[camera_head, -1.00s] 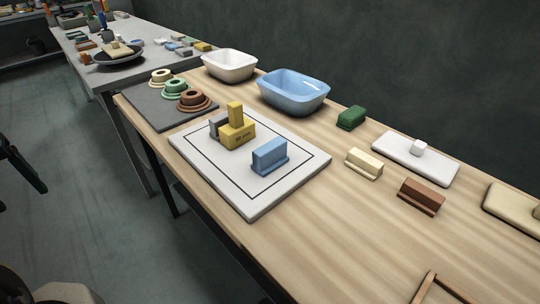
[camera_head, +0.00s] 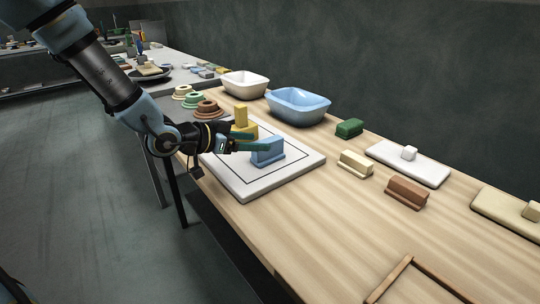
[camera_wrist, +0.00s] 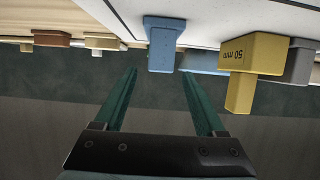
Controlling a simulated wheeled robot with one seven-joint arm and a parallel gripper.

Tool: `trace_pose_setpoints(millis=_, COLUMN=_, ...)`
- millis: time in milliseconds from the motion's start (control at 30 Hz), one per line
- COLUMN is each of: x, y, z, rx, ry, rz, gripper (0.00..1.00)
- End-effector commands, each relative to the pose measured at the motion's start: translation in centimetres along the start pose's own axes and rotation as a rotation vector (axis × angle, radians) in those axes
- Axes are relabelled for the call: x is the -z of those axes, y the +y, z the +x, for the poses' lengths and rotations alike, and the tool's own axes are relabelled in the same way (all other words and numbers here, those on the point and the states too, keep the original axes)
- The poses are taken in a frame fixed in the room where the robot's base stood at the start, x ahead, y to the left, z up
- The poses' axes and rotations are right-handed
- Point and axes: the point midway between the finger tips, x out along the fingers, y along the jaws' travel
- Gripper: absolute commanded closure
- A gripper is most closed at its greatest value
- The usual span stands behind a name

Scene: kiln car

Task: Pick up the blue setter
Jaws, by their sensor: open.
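The blue setter (camera_head: 268,151) is a block with a wider foot, standing on the white board (camera_head: 258,190) with a black outline. In the wrist view the blue setter (camera_wrist: 164,45) shows upside down, just beyond and between the tips of my gripper's fingers. My gripper (camera_head: 256,141) comes in from the left with its green fingers spread at the blue setter's height. In the wrist view my gripper (camera_wrist: 158,75) is open with nothing between its fingers. In the head view one finger overlaps the setter; I cannot tell whether they touch.
A yellow block marked 50 mm (camera_wrist: 251,55) stands close beside the setter, with a grey piece (camera_wrist: 296,68) by it. A blue bowl (camera_head: 298,106) and white bowl (camera_head: 245,84) stand behind. Green (camera_head: 349,128), cream (camera_head: 356,163) and brown (camera_head: 406,192) blocks lie right.

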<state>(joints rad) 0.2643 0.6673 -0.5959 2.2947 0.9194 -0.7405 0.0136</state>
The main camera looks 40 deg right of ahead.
Motion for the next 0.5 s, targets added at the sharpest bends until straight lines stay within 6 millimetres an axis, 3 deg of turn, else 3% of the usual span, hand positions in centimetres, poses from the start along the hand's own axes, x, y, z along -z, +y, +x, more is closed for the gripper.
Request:
trace_pose_setpoints(millis=100, x=0.0, y=0.0, z=1.9, rx=-0.001, ry=0.0, rz=-0.001, gripper=0.28)
trace_pose_setpoints(millis=367, x=0.0, y=0.1, z=3.9, rx=0.001, ry=-0.003, rz=-0.002, gripper=0.28)
trace_pose_setpoints(millis=500, x=0.1, y=0.2, z=5.9, rx=0.0, ry=-0.004, rz=-0.003, gripper=0.28)
